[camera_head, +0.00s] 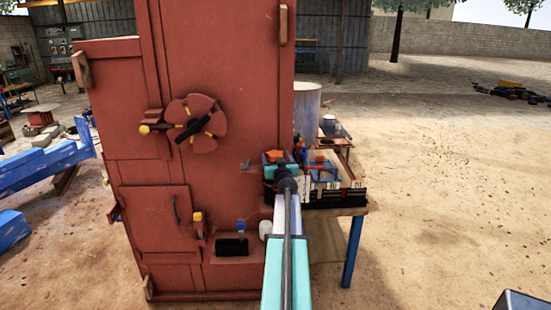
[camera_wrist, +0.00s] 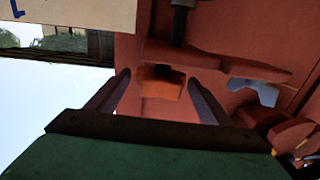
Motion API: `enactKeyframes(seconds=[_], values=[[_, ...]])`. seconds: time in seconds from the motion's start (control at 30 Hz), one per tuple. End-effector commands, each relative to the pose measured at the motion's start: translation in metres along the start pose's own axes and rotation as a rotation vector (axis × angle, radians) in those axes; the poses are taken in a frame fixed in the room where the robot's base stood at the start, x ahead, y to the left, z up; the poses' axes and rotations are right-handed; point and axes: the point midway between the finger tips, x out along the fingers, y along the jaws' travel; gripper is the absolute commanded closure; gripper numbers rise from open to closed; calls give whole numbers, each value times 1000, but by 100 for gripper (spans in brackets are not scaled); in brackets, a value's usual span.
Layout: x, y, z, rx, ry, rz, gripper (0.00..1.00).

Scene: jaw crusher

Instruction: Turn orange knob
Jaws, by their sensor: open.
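An orange knob (camera_wrist: 160,85) shows in the wrist view against a red metal surface. The two dark fingers of my gripper (camera_wrist: 158,76) stand apart, one on each side of the knob in the picture. I cannot tell whether they touch it. In the head view my gripper (camera_head: 277,160) is at the right edge of the red cabinet (camera_head: 230,75). A small orange patch shows there, but my arm and gripper crowd it and I cannot tell whether it is the knob.
A red wheel with a black handle (camera_head: 200,140) sticks out from the cabinet front. A blue-legged table (camera_head: 355,250) with boxes on it stands just right of the cabinet. A blue beam (camera_head: 45,170) lies at the left. Sandy ground at the right is mostly clear.

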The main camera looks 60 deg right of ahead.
Motion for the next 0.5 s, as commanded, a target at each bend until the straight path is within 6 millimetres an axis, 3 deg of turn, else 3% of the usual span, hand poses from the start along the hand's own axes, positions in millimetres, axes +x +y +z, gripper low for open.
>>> enactKeyframes(seconds=[0.5], values=[[9, 0, 0, 0, 0, 0, 26]])
